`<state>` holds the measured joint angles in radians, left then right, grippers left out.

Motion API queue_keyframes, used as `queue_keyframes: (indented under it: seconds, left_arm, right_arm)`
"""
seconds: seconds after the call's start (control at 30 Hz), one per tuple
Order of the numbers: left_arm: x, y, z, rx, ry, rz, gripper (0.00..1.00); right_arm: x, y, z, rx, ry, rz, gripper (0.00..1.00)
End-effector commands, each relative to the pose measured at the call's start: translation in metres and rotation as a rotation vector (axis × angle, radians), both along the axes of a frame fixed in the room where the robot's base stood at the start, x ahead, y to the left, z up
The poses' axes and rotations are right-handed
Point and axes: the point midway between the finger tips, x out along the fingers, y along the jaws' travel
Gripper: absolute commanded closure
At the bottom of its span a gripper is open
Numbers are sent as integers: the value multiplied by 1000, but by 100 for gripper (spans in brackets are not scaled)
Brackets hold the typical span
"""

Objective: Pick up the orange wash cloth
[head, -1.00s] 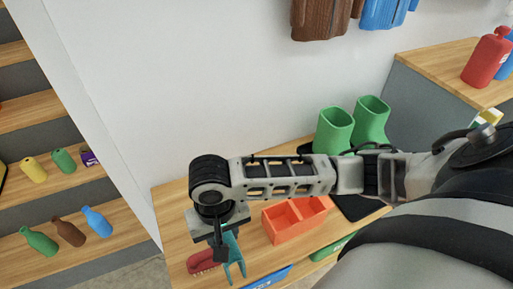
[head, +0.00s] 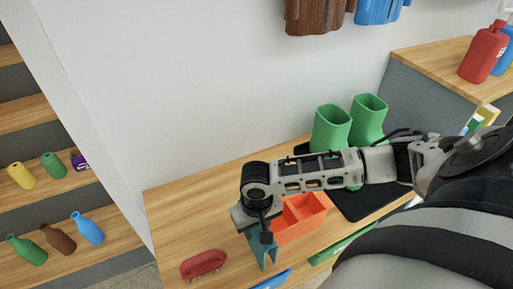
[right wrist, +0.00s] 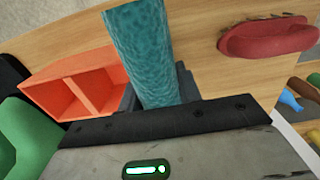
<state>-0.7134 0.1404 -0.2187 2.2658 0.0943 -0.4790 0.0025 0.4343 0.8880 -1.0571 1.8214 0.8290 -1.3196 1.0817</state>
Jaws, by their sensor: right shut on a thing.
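My right gripper (head: 266,236) is shut on a teal, cloth-like piece (head: 262,254) that hangs down in a folded shape over the wooden bench top. In the right wrist view the same teal cloth (right wrist: 142,50) stands out between the fingers (right wrist: 158,92). I see no orange cloth in either view. The orange thing in view is a box with compartments (head: 303,222), just right of the gripper; it also shows in the right wrist view (right wrist: 75,85). My left gripper is not in view.
A red brush (head: 203,264) lies on the bench (head: 190,215) to the left. Green boots (head: 331,130) stand on a black mat (head: 370,203) behind my right arm. Shelves with bottles (head: 88,228) are at far left. The bench's left part is mostly bare.

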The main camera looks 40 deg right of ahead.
Motion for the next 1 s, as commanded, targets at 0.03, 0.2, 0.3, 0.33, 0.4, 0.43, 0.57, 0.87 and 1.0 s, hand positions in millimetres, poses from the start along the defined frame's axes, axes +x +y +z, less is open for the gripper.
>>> queue_keyframes:
  seconds: [0.03,0.2,0.3,0.33,0.4,0.43,0.57,0.87,1.0]
  left_arm:
    - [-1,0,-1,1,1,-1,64]
    - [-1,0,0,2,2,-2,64]
    - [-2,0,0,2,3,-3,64]
    - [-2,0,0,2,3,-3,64]
    - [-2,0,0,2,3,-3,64]
    - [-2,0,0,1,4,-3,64]
    - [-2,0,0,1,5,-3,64]
    - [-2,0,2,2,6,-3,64]
    - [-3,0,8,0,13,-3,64]
  right_arm:
    - [1,0,-2,1,-2,0,92]
    - [1,0,0,1,-3,1,92]
    - [1,1,-2,1,-2,0,92]
    - [1,1,-3,1,-2,0,92]
    - [1,0,-3,0,-3,0,52]
    - [1,0,-3,0,-3,0,44]
    - [1,0,-3,1,-2,0,44]
    - [1,0,10,1,-3,0,44]
    - [2,0,38,2,-7,1,44]
